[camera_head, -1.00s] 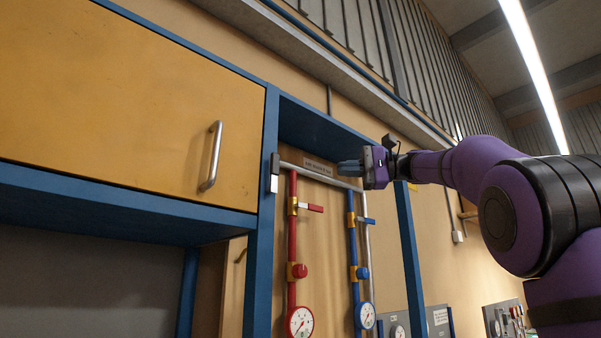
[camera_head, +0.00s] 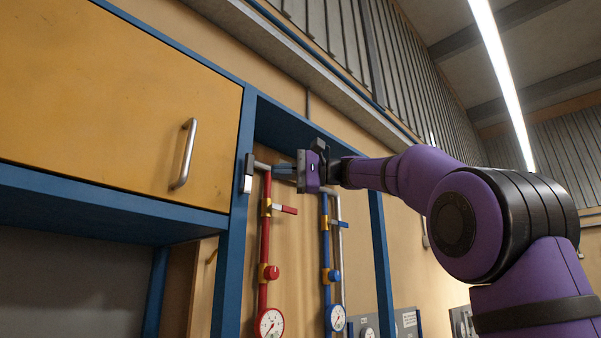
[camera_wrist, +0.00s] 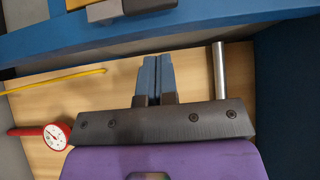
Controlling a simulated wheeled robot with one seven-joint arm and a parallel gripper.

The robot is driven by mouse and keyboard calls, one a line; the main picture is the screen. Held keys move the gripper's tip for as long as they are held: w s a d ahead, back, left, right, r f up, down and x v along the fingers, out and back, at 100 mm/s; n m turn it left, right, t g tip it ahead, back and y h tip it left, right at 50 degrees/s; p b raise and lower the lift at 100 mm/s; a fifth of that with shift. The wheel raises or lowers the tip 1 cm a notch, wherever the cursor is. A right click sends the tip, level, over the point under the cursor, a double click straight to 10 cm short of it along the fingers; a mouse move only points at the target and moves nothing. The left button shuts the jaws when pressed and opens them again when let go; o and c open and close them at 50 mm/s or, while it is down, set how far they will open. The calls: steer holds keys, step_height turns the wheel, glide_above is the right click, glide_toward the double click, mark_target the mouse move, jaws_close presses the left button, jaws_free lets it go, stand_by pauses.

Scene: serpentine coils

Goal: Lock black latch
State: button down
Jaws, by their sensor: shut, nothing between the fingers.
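The black latch (camera_head: 249,162) sits on the blue upright post of the cabinet, beside the yellow door. It has a dark upper part and a pale lower part. My gripper (camera_head: 276,169) is a short distance to the right of the latch, pointing left towards it. In the wrist view the gripper's blue fingers (camera_wrist: 158,60) are together, with nothing between them. A grey and dark piece that looks like the latch (camera_wrist: 130,9) is at the top edge there, partly cut off. A gap separates it from the fingertips.
The yellow door (camera_head: 110,100) with a metal handle (camera_head: 184,154) is left of the post. A red pipe (camera_head: 265,240) and a blue pipe (camera_head: 326,240), with valves and gauges, stand below my gripper. The blue post (camera_head: 233,250) borders this recess.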

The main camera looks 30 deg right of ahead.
mark_target(246, 174)
steer(key=shift+s+a, duration=0.2)
steer(key=shift+a, duration=0.5)
steer(key=shift+s+a, duration=0.2)
steer(key=shift+a, duration=0.45)
steer(key=shift+s+a, duration=0.2)
steer(key=shift+a, duration=0.5)
